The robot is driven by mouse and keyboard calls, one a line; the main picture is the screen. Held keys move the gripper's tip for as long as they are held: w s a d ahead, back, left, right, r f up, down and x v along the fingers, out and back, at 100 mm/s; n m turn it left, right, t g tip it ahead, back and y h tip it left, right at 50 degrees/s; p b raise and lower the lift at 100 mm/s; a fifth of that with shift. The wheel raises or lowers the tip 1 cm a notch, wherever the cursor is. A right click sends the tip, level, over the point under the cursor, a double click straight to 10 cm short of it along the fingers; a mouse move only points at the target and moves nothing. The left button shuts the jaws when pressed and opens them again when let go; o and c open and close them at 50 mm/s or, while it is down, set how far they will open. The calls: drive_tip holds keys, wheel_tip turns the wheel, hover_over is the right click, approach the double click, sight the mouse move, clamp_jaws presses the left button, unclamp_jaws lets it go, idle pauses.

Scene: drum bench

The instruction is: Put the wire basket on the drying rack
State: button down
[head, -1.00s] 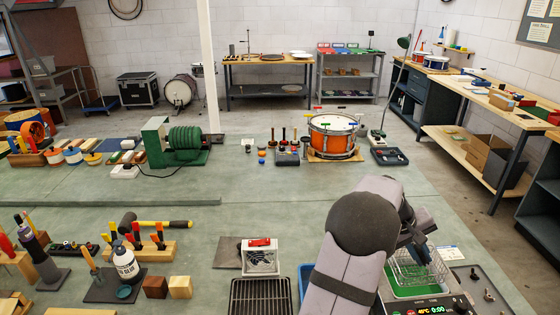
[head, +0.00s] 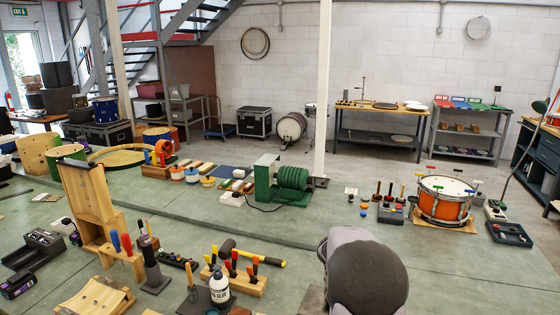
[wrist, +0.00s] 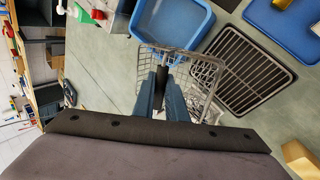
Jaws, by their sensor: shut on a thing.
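The wire basket (wrist: 207,75) is in the wrist view, with its wire rim and mesh sides showing around my fingers. My gripper (wrist: 162,76) is shut on the basket's wire, and the basket hangs below it. Part of the basket is hidden behind my fingers and wrist. The drying rack (wrist: 242,70), a dark grid of parallel bars, lies on the green bench to the right of the basket in the wrist view. The basket and rack are close side by side there; the height of the basket is hard to tell. The head view shows neither basket, rack nor gripper.
In the wrist view a blue tub (wrist: 207,22) stands just above the basket and another blue tray (wrist: 280,25) is at top right. A wooden block (wrist: 300,158) is at lower right. The head view shows an orange drum (head: 442,208) and a glue bottle (head: 219,285).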

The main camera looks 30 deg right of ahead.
drive_tip(key=w+a+f+n, duration=0.1)
drive_tip(key=w+a, duration=0.1)
drive_tip(key=a, duration=0.9)
drive_tip(key=w+a+f+n+t+b, duration=0.1)
drive_tip(key=w+a, duration=0.2)
drive_tip(key=a, duration=0.8)
drive_tip(key=w+a+f+n+t+b, duration=0.1)
drive_tip(key=w+a+n, duration=0.1)
drive_tip(key=a, duration=1)
drive_tip(key=shift+w, duration=0.5)
